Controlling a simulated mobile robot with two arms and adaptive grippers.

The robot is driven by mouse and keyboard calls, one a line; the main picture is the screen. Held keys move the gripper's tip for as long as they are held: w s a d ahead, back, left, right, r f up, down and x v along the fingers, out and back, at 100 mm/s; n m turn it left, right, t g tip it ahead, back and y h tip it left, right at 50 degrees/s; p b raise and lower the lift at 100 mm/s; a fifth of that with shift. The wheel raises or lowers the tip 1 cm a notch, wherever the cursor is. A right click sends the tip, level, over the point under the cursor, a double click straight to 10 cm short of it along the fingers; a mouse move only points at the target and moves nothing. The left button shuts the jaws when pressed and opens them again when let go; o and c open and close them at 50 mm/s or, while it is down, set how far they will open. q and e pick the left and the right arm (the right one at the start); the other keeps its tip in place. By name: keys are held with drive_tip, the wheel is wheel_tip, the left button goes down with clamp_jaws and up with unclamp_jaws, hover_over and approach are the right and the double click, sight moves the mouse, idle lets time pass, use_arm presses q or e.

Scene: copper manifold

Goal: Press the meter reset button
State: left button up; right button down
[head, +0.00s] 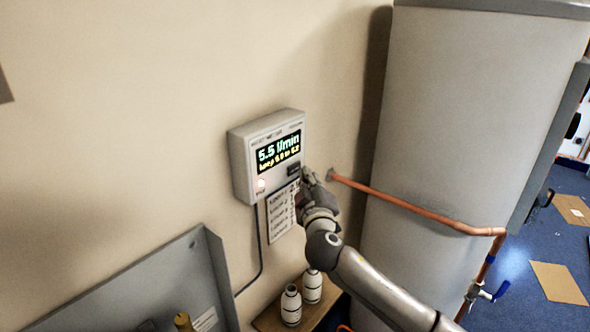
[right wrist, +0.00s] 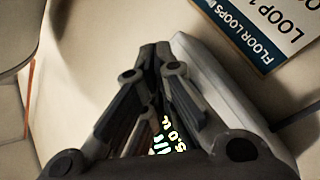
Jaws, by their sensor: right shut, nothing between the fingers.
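The meter (head: 240,165) is a pale grey box on the beige wall. Its lit display (head: 278,152) reads 5.5 l/min in green, with a yellow line below. A small dark button (head: 293,169) shows at the lower right of its face; its label is too small to read. In the right wrist view the shut fingers (right wrist: 157,52) lie across the meter's casing (right wrist: 215,85). My left gripper is not in view.
A printed label sheet (head: 279,218) hangs below the meter; a cable (head: 260,240) runs down. A large grey tank (head: 450,110) and copper pipe (head: 410,207) stand right. Two white bottles (head: 291,305) are below. An open grey cabinet (head: 150,290) is lower left.

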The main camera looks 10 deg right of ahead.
drive_tip(key=shift+a, duration=0.1)
drive_tip(key=shift+w+a, duration=0.2)
drive_tip(key=shift+w, duration=0.15)
drive_tip(key=shift+w+a+b, duration=0.2)
drive_tip(key=shift+w+b, duration=0.05)
drive_tip(key=shift+b, duration=0.2)
idle(0.6)
drive_tip(key=shift+s+d, duration=0.1)
drive_tip(key=shift+s, duration=0.05)
drive_tip(key=shift+s+d, duration=0.35)
drive_tip(key=shift+s, duration=0.15)
idle(0.4)
drive_tip(key=s+d, duration=0.1)
drive_tip(key=s, duration=0.1)
drive_tip(key=s+d+p, duration=0.1)
drive_tip(key=s+d, duration=0.1)
